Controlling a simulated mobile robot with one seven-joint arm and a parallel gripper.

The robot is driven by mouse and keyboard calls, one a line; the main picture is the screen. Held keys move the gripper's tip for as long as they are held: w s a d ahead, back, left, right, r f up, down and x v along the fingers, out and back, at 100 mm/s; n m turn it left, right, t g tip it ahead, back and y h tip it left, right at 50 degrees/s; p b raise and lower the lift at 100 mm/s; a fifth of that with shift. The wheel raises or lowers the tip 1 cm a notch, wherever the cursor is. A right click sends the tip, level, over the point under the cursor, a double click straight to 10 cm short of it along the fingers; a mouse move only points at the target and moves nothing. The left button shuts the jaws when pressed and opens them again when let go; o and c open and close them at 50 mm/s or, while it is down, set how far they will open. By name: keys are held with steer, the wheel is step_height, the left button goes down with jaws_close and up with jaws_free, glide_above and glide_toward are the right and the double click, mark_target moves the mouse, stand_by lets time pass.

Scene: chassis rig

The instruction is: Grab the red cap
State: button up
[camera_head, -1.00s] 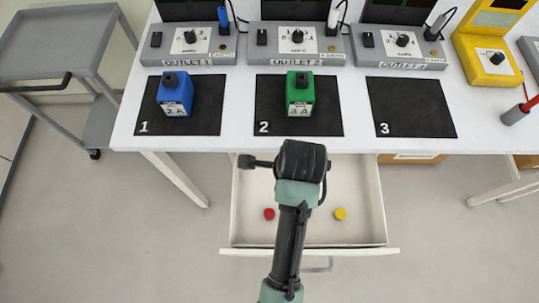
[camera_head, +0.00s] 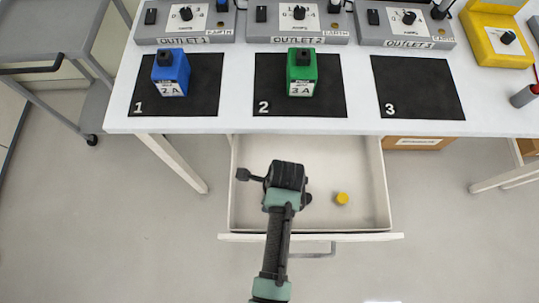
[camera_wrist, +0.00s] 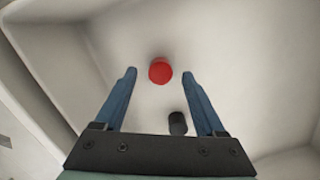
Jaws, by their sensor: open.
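The red cap (camera_wrist: 160,71) lies on the floor of the open drawer in the wrist view. My gripper (camera_wrist: 160,76) is open above the drawer, its two blue fingers spread to either side of the cap in the picture. The cap appears just beyond the fingertips, and I cannot tell the exact height gap. In the head view my arm hides the red cap, and the fingers do not show there. The white drawer (camera_head: 234,205) is pulled out under the table.
A yellow cap (camera_head: 342,199) lies in the drawer at the right. A dark cylinder (camera_wrist: 177,123) shows between the fingers in the wrist view. The white table (camera_head: 238,107) above the drawer holds a blue block (camera_head: 171,77) and a green block (camera_head: 302,77) on black mats.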

step_height(320, 180, down, 2)
steer(key=shift+a+f, duration=0.1)
jaws_close()
stand_by(0.4)
